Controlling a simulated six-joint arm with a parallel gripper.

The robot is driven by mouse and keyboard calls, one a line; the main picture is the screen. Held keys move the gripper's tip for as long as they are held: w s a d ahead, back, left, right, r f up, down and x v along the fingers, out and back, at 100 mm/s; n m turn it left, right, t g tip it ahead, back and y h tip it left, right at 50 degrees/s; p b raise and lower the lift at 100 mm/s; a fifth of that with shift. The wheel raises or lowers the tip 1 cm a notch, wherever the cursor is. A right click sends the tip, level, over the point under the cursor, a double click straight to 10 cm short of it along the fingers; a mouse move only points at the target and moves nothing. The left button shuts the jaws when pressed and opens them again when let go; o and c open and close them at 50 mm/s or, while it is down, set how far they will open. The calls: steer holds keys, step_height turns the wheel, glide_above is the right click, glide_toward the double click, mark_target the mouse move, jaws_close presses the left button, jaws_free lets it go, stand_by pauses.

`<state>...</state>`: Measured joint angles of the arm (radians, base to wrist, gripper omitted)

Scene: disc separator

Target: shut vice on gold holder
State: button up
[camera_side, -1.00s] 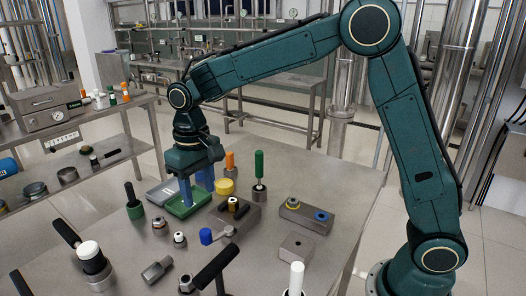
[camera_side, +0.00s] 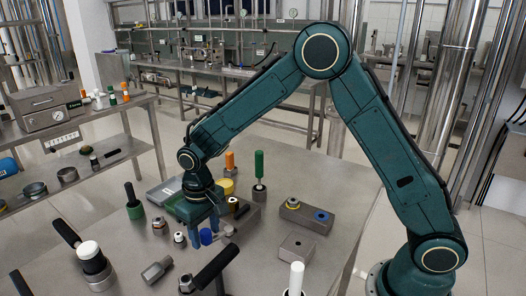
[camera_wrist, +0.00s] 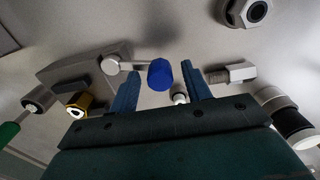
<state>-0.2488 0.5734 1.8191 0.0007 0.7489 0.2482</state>
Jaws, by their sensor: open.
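The vice (camera_side: 246,220) is a grey metal block on the table, and its body also shows in the wrist view (camera_wrist: 90,65). The vice's lever (camera_wrist: 113,64) ends in a blue knob (camera_wrist: 160,75), also seen in the side view (camera_side: 206,237). My gripper (camera_wrist: 160,68) is open, with its blue fingers on either side of the knob in the wrist view. I cannot tell whether they touch it.
A green-handled tool (camera_side: 259,170) and an orange-topped piece (camera_side: 229,161) stand behind the vice. A black-handled tool in a green base (camera_side: 134,203) stands left. Small fittings stand close to my gripper.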

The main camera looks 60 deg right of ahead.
steer(key=shift+f, duration=0.15)
jaws_close()
